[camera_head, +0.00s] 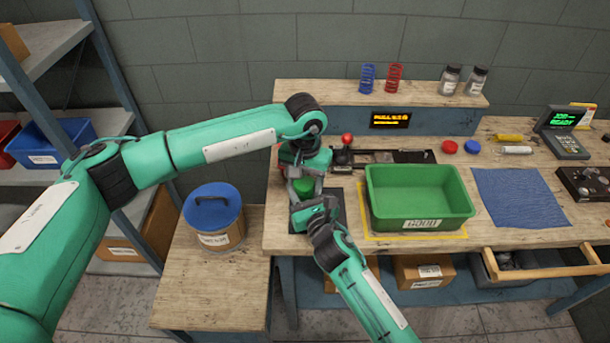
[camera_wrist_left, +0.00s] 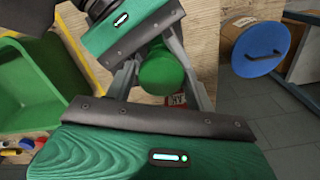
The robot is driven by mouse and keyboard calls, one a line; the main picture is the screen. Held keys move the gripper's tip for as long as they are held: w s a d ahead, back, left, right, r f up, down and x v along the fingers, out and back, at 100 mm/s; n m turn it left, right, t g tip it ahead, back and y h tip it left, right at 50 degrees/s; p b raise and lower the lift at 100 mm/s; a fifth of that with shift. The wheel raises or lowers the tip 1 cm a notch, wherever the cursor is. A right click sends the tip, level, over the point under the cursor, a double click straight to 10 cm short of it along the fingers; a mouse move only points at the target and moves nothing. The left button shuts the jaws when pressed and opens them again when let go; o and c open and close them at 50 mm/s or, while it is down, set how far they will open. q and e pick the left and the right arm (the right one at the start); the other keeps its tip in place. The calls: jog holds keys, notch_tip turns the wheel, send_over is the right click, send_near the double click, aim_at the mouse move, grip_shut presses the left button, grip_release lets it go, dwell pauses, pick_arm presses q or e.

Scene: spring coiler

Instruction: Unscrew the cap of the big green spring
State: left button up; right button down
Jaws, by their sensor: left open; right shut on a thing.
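A green cylindrical piece, seemingly the capped big green spring (camera_head: 304,187), stands at the left end of the bench between my two grippers. It also shows in the left wrist view (camera_wrist_left: 163,72); no coils are visible, and I cannot tell cap from body. My left gripper (camera_head: 302,176) comes down from above, open, with a finger on either side of the green piece. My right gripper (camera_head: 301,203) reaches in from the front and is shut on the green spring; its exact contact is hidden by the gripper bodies.
A green bin (camera_head: 418,226) stands close on the right. A red-knobbed lever (camera_head: 346,140) is just behind. A blue-lidded drum (camera_head: 213,207) stands left on a lower table. A blue spring (camera_head: 367,78) and a red spring (camera_head: 394,78) stand on the back shelf.

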pick_arm(q)
jog(key=c, duration=0.8)
jog(key=n, duration=1.8)
jog(key=shift+a+r+n, duration=0.1)
jog(key=shift+n, duration=0.3)
jog(key=n, duration=0.7)
